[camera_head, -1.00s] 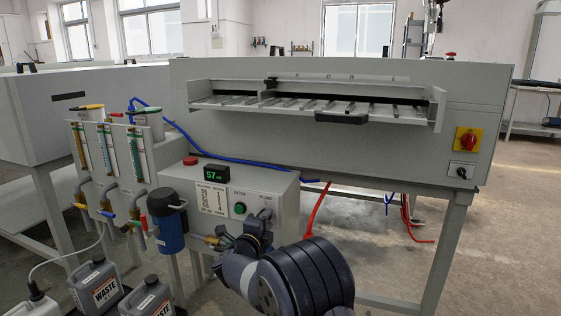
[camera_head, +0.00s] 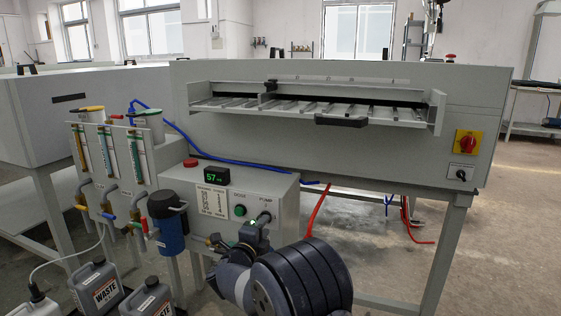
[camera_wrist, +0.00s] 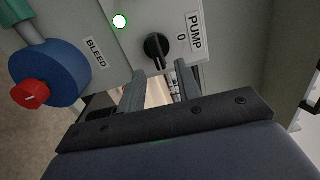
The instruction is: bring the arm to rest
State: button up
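My gripper (camera_wrist: 158,75) shows in the wrist view with its two fingers apart and nothing between them. Just beyond the fingertips is the black pump knob (camera_wrist: 155,47), beside a "PUMP 0" label (camera_wrist: 195,34). The knob also shows in the head view (camera_head: 264,217) on the grey control box (camera_head: 275,190). A lit button (camera_wrist: 120,20) is left of the knob in the wrist view. In the head view my dark arm covers the lower middle, and the fingers are hard to make out there.
A blue filter canister (camera_head: 170,232) stands left of the control box. Waste jugs (camera_head: 100,284) stand at lower left. A grey processor (camera_head: 330,148) with a slotted tray is behind. A red hose (camera_head: 316,212) hangs close to my arm. Open floor lies right.

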aim_at(270, 212)
jog(key=w+n, duration=0.1)
jog(key=n+p, duration=0.1)
jog(key=n, duration=0.1)
jog(key=w+r+n, duration=0.1)
jog(key=shift+w+d+n+p, duration=0.3)
jog(key=shift+d+p, duration=0.1)
jog(key=n+p, duration=0.2)
jog(key=shift+a+r+n, duration=0.1)
jog(key=shift+r+n, duration=0.15)
jog(key=shift+n, duration=0.05)
jog(key=shift+a+n+p, duration=0.1)
jog(key=shift+n+p, duration=0.6)
jog(key=shift+n, duration=0.4)
